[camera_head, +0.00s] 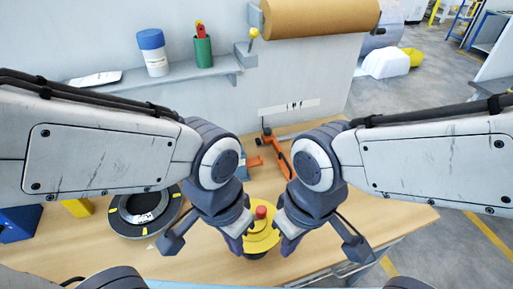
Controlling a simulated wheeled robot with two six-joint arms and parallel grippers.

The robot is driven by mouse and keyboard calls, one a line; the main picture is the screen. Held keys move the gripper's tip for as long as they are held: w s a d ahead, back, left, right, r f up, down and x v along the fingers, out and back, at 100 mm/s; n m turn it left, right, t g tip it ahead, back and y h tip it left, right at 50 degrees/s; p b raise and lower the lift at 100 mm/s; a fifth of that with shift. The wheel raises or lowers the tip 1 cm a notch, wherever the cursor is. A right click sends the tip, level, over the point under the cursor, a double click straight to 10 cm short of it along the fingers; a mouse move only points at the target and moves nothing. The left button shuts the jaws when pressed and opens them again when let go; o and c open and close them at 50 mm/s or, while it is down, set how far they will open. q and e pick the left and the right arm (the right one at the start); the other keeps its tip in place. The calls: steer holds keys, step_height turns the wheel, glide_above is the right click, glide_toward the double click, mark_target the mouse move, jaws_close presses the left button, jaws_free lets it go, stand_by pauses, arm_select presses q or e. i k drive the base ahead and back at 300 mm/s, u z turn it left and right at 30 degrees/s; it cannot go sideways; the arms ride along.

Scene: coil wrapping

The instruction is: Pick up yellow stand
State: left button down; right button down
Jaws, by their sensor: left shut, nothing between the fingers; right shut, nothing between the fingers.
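A yellow stand (260,238) with a red knob on top stands on the wooden table at the lower middle, near the front edge. My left gripper (238,240) is shut and empty at its left side, pointing down. My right gripper (287,240) is shut and empty at its right side. The grippers partly cover the stand's sides, so I cannot tell whether they touch it.
A black coil (124,221) with yellow marks lies on the table at left, beside a yellow block (77,208) and a blue block (20,222). An orange tool (277,152) lies behind. A shelf (185,74) holds a white jar (153,55) and a green cup (203,52).

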mark_target(258, 243)
steer(key=z, duration=1.5)
steer(key=k, duration=1.15)
steer(key=u, duration=2.05)
